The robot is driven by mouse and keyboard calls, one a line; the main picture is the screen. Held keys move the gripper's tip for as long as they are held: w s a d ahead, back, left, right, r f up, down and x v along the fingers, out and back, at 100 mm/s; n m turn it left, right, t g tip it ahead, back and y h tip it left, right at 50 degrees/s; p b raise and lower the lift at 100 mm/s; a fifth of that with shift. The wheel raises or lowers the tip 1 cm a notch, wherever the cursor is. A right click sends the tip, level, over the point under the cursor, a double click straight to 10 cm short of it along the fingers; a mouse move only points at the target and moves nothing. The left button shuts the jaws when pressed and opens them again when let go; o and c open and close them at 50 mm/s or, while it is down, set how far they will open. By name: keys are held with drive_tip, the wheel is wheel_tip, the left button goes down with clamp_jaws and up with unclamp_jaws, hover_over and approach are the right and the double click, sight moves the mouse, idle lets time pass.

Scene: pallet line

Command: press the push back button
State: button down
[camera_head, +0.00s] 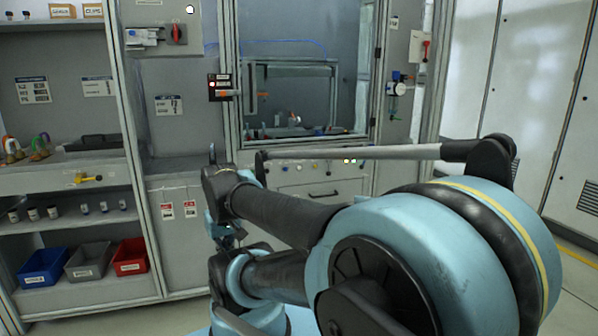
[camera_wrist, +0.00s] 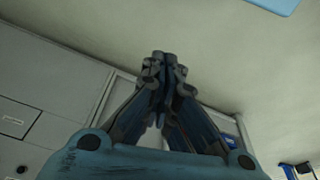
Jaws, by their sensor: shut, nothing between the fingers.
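My gripper (camera_wrist: 163,60) is shut and empty in the wrist view, its fingertips together near the picture's middle. In the head view I cannot make it out clearly among my arm links. A row of small buttons (camera_head: 314,165) runs along the panel under the window of the central cabinet (camera_head: 303,185). No button shows clearly in the wrist view, and none is seen touching my gripper.
My arm covers much of the lower head view. A shelf unit at left holds a blue bin (camera_head: 43,268), a grey bin (camera_head: 85,262) and a red bin (camera_head: 131,257). A small box with a red light (camera_head: 219,87) sits beside the window. White cabinets (camera_head: 540,90) stand at right.

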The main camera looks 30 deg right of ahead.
drive_tip(key=w+d+r+n+t+h, duration=0.2)
drive_tip(key=w+d+r+h, duration=0.2)
drive_tip(key=w+d, duration=0.9)
drive_tip(key=w+d+r+n+t+h, duration=0.2)
drive_tip(key=w+d+r+n+h, duration=0.15)
drive_tip(key=w+d, duration=0.95)
drive_tip(key=w+d+f+n+h, duration=0.1)
drive_tip(key=w+d+n, duration=0.1)
drive_tip(key=d, duration=0.6)
drive_tip(key=w+d+f+n+t+h, duration=0.1)
drive_tip(key=w+d, duration=0.3)
drive_tip(key=d, duration=0.4)
drive_tip(key=w+d+f+n+h, duration=0.3)
drive_tip(key=w+d+n, duration=0.1)
drive_tip(key=d, duration=0.4)
drive_tip(key=shift+f+t, duration=0.15)
drive_tip(key=shift+t, duration=0.25)
drive_tip(key=shift+w+d, duration=0.1)
drive_tip(key=w+d, duration=0.2)
drive_tip(key=w, duration=0.6)
drive_tip(key=shift+w, duration=0.15)
drive_tip(key=shift+w, duration=0.15)
drive_tip(key=shift+w+d, duration=0.1)
drive_tip(key=shift+w, duration=0.1)
